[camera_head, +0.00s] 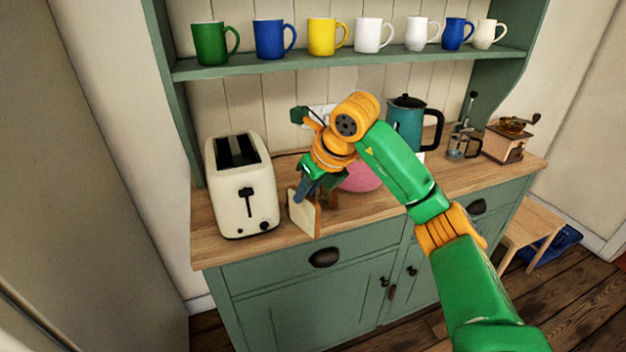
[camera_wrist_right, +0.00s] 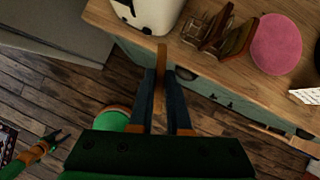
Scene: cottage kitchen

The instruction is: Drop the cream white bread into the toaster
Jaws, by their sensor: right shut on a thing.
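The cream white bread (camera_head: 303,216) is a slice with a brown crust. My right gripper (camera_head: 309,190) is shut on it and holds it upright near the counter's front edge. In the right wrist view the bread (camera_wrist_right: 160,82) is edge-on between the fingers. The cream toaster (camera_head: 243,193) stands to its left on the counter, with two dark open slots on top. Only part of the toaster (camera_wrist_right: 150,10) shows in the right wrist view. My left gripper (camera_wrist_right: 55,139) is low above the floor in that view, away from the counter, with its fingertips apart.
A rack (camera_wrist_right: 207,27) with a brown slice (camera_wrist_right: 238,38) and a pink round thing (camera_wrist_right: 275,44) sit on the counter. A teal kettle (camera_head: 407,122), a glass press (camera_head: 463,143) and a grinder (camera_head: 506,142) stand right. Several mugs line the shelf (camera_head: 350,63) above.

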